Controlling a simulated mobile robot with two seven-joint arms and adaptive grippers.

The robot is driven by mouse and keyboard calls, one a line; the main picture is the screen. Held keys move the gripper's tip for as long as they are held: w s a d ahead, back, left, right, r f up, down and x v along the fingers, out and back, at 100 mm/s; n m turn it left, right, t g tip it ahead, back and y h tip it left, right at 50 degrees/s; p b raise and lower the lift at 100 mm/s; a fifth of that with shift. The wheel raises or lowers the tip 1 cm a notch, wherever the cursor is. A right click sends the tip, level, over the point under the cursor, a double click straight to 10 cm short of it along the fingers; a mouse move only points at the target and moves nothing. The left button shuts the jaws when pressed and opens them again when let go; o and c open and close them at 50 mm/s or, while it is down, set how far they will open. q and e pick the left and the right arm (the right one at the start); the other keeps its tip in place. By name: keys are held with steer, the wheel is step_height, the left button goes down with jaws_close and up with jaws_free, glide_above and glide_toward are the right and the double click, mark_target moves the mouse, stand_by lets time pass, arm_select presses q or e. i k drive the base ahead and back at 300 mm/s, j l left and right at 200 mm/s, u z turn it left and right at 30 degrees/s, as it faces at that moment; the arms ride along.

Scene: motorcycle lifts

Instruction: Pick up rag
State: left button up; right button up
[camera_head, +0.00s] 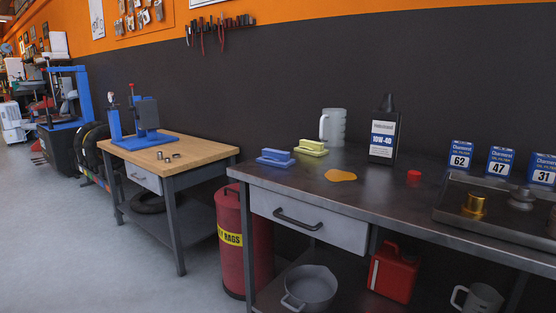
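I cannot make out a loose rag for sure. A red bin (262,243) with a yellow label reading "RAGS" stands on the floor at the left end of the dark metal workbench (385,187); its inside is hidden. A blue item (275,158) and a yellow-green item (311,148), both shaped like handled brushes or blocks, lie on the bench's left end. Neither of my grippers is in view.
A clear jug (332,127), a 10W-40 oil bottle (383,139), a red cap (414,175), filter boxes (461,154) and a tray (455,217) stand on the bench. Below are a pan (309,288) and a red can (393,273).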

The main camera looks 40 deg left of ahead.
mark_target(273, 158)
steer(key=i+j+z, duration=0.2)
steer(key=j, duration=0.15)
steer(key=j+z, duration=0.15)
steer(key=j, duration=0.25)
steer(key=i+j+z, duration=0.2)
steer(key=j, duration=0.2)
steer(key=j+z, duration=0.15)
steer(key=j, duration=0.2)
steer(key=k+j+z, duration=0.15)
steer(key=j, duration=0.2)
steer(key=j+z, duration=0.15)
steer(key=j, duration=0.2)
steer(key=k+j+z, duration=0.4)
steer(key=j, duration=0.4)
steer(key=k+j+z, duration=0.45)
steer(key=k+j, duration=0.2)
steer(key=k+j+z, duration=0.4)
steer(key=k, duration=0.25)
steer(key=k+j+z, duration=0.25)
steer(key=k+z, duration=0.2)
steer(key=k, duration=0.2)
